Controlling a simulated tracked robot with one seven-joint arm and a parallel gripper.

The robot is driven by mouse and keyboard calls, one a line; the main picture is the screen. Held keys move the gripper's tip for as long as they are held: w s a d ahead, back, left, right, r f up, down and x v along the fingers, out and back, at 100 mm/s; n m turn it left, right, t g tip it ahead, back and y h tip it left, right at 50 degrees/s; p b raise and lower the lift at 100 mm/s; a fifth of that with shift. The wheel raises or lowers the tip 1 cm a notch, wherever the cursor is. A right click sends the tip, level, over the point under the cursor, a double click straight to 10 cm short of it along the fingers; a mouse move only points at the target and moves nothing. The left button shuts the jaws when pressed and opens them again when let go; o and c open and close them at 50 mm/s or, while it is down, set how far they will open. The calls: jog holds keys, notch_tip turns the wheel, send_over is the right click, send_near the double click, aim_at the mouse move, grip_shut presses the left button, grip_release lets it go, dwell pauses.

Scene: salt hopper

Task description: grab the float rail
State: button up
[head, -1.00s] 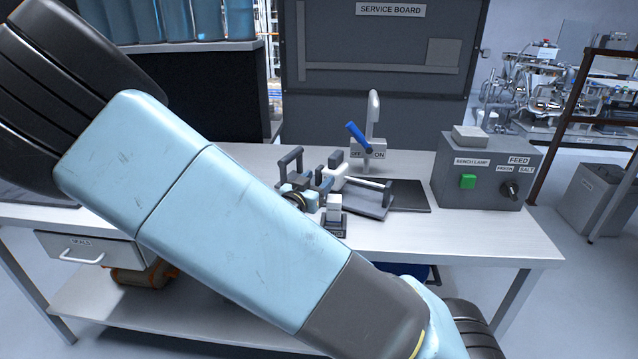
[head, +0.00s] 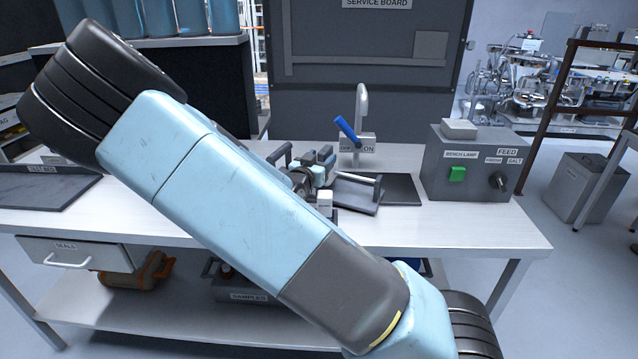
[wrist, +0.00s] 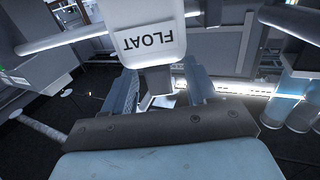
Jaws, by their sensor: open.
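A white block lettered FLOAT (wrist: 150,35) fills the upper middle of the wrist view, its lettering upside down. A pale bar (wrist: 65,38) runs left from beside it; I cannot tell how the two join. My gripper (wrist: 160,84) is open just below the block, its two bluish fingers apart. A dark stub under the block shows between them; contact cannot be told. In the head view, my forearm hides part of a cluster of grey fittings (head: 318,165) on the workbench; the float rail cannot be told apart there.
The workbench (head: 450,230) has a tap-like post (head: 361,105) with a blue lever (head: 345,129). A grey control box (head: 465,170) with a green button stands right. A dark tray (head: 45,187) lies left.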

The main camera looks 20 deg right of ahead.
jog(key=shift+x, duration=1.6)
jog(key=shift+c, duration=0.3)
grip_shut()
